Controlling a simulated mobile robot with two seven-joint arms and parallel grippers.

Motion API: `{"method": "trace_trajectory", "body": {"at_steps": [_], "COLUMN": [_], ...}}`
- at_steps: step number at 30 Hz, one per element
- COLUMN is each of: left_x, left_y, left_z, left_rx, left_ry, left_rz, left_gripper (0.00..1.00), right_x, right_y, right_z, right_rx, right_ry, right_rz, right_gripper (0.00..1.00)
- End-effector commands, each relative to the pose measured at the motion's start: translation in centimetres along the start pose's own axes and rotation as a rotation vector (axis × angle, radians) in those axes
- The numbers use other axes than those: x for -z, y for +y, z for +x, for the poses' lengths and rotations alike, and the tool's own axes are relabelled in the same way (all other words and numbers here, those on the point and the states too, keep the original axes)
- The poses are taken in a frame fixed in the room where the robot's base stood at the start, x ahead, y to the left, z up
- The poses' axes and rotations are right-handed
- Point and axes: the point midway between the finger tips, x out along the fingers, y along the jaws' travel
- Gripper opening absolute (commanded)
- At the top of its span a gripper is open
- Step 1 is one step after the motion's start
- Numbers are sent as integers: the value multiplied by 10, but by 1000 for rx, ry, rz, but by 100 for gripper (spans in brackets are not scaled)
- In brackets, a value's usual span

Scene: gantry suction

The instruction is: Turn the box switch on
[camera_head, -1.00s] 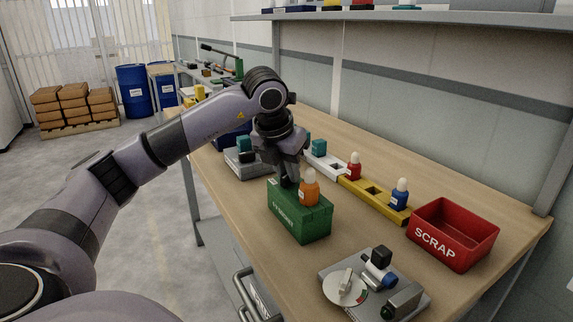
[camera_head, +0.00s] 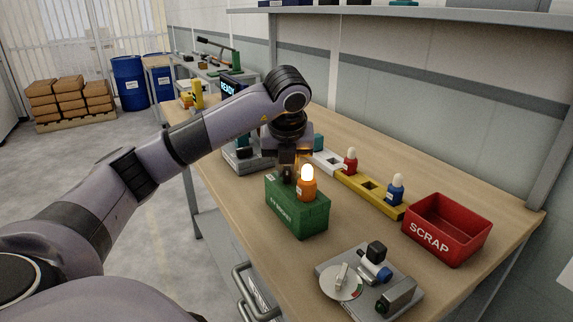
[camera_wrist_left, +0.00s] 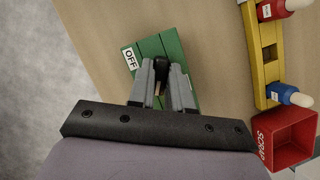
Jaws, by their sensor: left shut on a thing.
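The green box (camera_head: 300,216) stands on the workbench. The orange lamp (camera_head: 308,187) on its top glows bright. My left gripper (camera_head: 287,174) is over the top of the box, beside the lamp. In the left wrist view, the left gripper (camera_wrist_left: 162,80) is shut on the black switch lever (camera_wrist_left: 161,62) of the green box (camera_wrist_left: 173,47). A white OFF label (camera_wrist_left: 129,60) shows at the box's left edge. The ON side and the lamp are hidden in that view. My right gripper is not in view.
A yellow rack (camera_head: 368,196) with red and blue bottles stands right of the box. A red SCRAP bin (camera_head: 446,229) is farther right. A grey plate with a dial (camera_head: 341,283) lies in front. A screen reading READY (camera_head: 232,88) is at the back.

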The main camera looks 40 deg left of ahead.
Motion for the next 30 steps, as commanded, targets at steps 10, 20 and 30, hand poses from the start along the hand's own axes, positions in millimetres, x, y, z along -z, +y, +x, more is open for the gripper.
{"method": "trace_trajectory", "body": {"at_steps": [10, 20, 30], "left_x": [0, 0, -1], "left_y": [0, 0, -1], "left_z": [-1, 0, -41], "left_rx": [0, -1, 4], "left_ry": [-1, 0, -4], "left_rz": [-2, -2, -2], "left_gripper": [0, 45, 45], "right_x": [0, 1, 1], "right_y": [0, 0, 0], "right_z": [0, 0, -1], "right_rx": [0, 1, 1], "right_ry": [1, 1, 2], "right_rz": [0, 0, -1], "right_gripper": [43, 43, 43]}}
